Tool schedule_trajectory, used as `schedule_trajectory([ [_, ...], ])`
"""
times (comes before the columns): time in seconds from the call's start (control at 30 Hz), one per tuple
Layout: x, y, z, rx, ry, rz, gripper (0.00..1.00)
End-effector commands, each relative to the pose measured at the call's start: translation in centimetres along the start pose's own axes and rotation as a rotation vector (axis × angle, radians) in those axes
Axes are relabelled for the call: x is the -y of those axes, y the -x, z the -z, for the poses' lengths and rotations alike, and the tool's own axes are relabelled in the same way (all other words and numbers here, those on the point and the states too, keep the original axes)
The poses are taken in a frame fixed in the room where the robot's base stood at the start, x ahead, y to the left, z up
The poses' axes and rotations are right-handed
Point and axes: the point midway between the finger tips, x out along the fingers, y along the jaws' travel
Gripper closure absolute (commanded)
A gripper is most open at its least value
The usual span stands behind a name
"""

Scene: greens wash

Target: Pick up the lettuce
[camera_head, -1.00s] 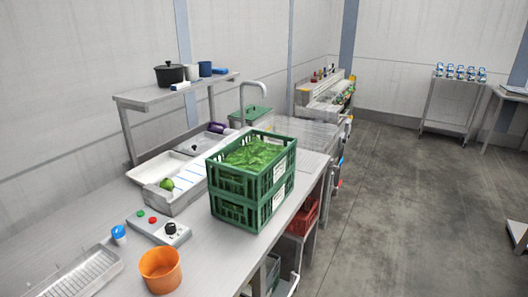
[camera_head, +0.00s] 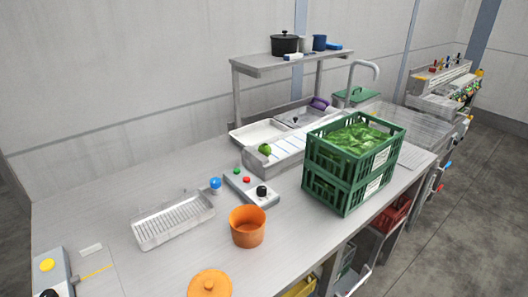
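Leafy green lettuce (camera_head: 358,138) fills the top of the upper green crate (camera_head: 338,158). This crate is stacked on a second green crate (camera_head: 325,190) on the steel counter, right of centre. A small round green item (camera_head: 265,149) lies at the near left end of the white tray; I cannot tell whether it is lettuce. My gripper is not in view.
An orange pot (camera_head: 247,227), a control box with buttons (camera_head: 250,188) and a wire-bottomed clear tray (camera_head: 172,222) stand on the steel counter (camera_head: 120,190). An orange lid (camera_head: 209,284) lies at the front. A raised shelf (camera_head: 270,62) holds a black pot. The counter's left part is mostly clear.

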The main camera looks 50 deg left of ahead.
Motion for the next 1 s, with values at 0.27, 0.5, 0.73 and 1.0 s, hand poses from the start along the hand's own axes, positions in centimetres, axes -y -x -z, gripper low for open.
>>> schedule_trajectory([
  [0.27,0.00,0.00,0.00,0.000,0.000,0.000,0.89],
  [0.5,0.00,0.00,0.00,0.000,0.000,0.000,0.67],
  [0.73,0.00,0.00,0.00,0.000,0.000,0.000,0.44],
  [1.0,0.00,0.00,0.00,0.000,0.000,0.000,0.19],
])
